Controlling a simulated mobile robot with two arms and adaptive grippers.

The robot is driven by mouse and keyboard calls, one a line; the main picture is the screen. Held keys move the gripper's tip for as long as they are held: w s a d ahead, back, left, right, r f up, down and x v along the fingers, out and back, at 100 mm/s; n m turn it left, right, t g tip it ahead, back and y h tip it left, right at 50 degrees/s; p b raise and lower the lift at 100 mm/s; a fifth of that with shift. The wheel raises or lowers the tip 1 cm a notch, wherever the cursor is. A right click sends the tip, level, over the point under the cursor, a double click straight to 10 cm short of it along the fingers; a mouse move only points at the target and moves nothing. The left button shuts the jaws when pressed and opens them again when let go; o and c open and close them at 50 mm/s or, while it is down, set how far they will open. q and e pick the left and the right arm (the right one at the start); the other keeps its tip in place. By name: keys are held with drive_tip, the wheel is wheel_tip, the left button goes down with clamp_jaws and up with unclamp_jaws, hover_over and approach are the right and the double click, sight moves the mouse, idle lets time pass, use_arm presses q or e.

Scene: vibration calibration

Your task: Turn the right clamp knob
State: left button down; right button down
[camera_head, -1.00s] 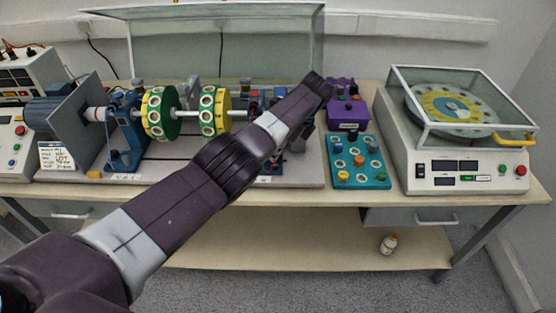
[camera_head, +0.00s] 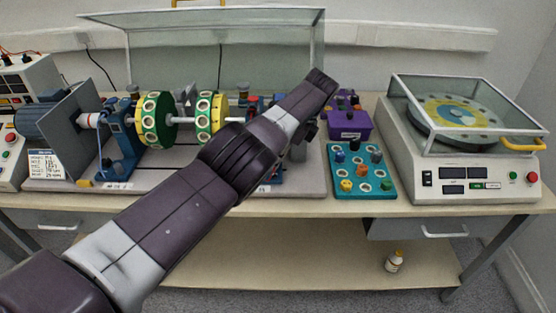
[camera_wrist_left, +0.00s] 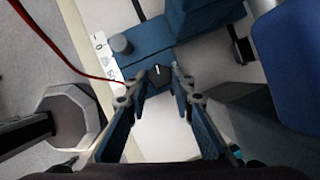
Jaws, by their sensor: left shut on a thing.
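The right clamp knob (camera_wrist_left: 158,74) is a small dark faceted knob with a pale mark, on a blue clamp block (camera_wrist_left: 146,58) in the left wrist view. My left gripper (camera_wrist_left: 161,82) has its fingertips on either side of the knob, shut on it. In the head view my left arm reaches across the bench from the lower left, hiding the knob and most of the right clamp. My right gripper is not in view.
A teal tray of coloured pegs (camera_head: 382,191), a purple box (camera_head: 350,129) and a balance machine (camera_head: 468,190) stand right of my arm. A clear guard (camera_head: 270,45) stands behind the rotor. A red cable (camera_wrist_left: 60,55) runs at the left in the left wrist view.

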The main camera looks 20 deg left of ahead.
use_arm(q)
drive_tip(key=c, duration=1.7)
unclamp_jaws()
drive_tip(key=shift+o, duration=0.2)
drive_tip(key=v, duration=0.7)
drive_tip(key=shift+r, duration=0.2)
drive_tip(key=shift+d, duration=0.1)
